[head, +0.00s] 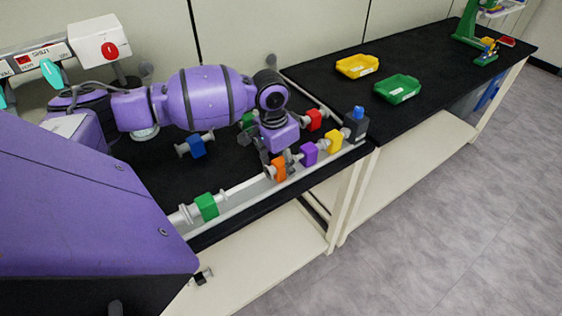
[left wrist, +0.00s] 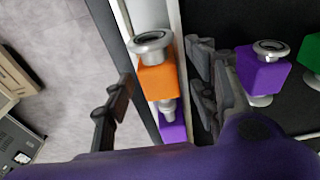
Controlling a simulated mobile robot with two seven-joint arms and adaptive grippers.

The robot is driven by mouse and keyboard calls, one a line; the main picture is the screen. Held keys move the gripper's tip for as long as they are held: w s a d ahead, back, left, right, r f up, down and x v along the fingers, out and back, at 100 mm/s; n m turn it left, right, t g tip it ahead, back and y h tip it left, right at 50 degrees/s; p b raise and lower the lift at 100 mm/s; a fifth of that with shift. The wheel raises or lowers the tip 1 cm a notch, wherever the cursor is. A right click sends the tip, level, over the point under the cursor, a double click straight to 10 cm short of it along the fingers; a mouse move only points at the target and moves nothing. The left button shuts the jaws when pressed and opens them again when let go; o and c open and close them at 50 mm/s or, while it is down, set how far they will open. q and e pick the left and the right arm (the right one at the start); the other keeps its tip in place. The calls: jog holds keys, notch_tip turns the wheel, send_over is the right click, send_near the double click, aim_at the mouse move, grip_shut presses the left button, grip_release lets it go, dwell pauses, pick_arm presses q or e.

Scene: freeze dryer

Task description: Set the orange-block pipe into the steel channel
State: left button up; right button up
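The orange-block pipe (head: 279,169) lies over the steel channel (head: 235,207), in line with other pipe pieces; I cannot tell whether it is fully seated. In the left wrist view the orange block (left wrist: 158,82) shows with its round grey flange toward the top. My left gripper (head: 281,158) is over it from above. Its dark fingers (left wrist: 160,92) stand one on each side of the block, with small gaps visible, so it looks open. The channel's pale walls (left wrist: 179,30) run beside the block. My right gripper is not in view.
In the channel row are a green block (head: 207,206), a purple block (head: 309,154) and a yellow block (head: 334,141), with a blue-topped dark piece (head: 356,124) at the right end. Blue (head: 197,146) and red (head: 314,120) block pipes lie behind on the black bench.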

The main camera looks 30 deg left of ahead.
pick_arm(q)
notch_tip(320, 180, up, 12)
jog(key=s, duration=0.1)
jog(key=shift+s+a, duration=0.15)
jog(key=shift+a, duration=0.15)
dwell(0.7)
